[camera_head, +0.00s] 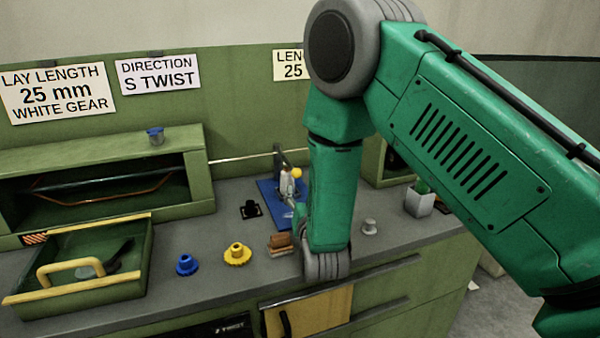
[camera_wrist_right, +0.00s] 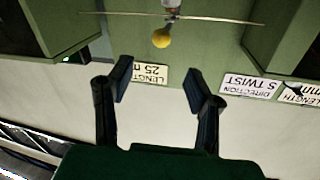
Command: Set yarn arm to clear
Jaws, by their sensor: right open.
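A small yellow ball knob (camera_head: 297,173) shows on a device above a blue base plate (camera_head: 270,197) at the back of the bench. A thin pale rod (camera_head: 240,158) runs level beside it to the left. In the right wrist view, which is upside down, the yellow knob (camera_wrist_right: 161,39) and the rod (camera_wrist_right: 215,18) show beyond my fingers. I cannot tell which part is the yarn arm. My left gripper is not in view.
A green drawer tray (camera_head: 130,285) with a yellow handle stands at left. A blue gear (camera_head: 187,265), a yellow gear (camera_head: 237,254), brown blocks (camera_head: 281,244) and a grey knob (camera_head: 370,227) sit on the bench. A white cup (camera_head: 419,203) stands at right.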

